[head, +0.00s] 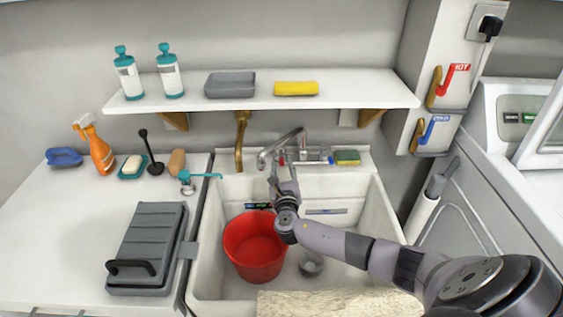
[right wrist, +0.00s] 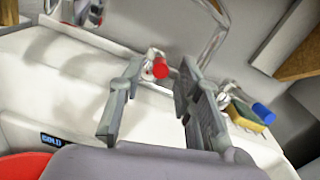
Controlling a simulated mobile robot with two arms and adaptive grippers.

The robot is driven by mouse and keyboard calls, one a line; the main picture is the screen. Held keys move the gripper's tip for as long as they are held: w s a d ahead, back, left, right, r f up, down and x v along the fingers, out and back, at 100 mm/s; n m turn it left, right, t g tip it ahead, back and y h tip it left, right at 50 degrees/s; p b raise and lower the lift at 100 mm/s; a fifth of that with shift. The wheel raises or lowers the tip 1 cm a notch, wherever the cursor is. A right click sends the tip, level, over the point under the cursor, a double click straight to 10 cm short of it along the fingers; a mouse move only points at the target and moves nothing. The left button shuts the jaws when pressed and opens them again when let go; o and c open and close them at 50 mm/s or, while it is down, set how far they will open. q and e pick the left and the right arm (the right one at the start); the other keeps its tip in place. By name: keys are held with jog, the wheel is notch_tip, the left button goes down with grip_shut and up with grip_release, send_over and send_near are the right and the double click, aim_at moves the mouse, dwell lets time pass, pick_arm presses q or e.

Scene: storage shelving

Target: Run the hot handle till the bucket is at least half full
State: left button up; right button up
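A red bucket (head: 257,262) stands in the white sink, and its inside looks red with no water visible. A metal tap (head: 284,146) arches above the sink. Its red knob shows in the right wrist view (right wrist: 160,69), and a blue knob (right wrist: 263,113) is to the right. A red lever (head: 446,82) under a HOT label is on the wall panel at the right. My right gripper (head: 281,164) is at the tap over the sink. In the right wrist view its fingers are apart, with the red knob seen between their tips; contact cannot be told. My left gripper is out of view.
A blue lever (head: 430,130) is below the red one. A yellow-green sponge (head: 347,157) lies right of the tap. A grey case (head: 148,245) and bottles crowd the left counter. A shelf (head: 300,102) hangs above. A metal drain piece (head: 311,264) is right of the bucket.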

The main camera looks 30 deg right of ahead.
aim_at(281, 159)
jog(key=shift+x, duration=1.8)
jog(key=shift+c, duration=0.5)
grip_shut()
jog(key=shift+a, duration=0.1)
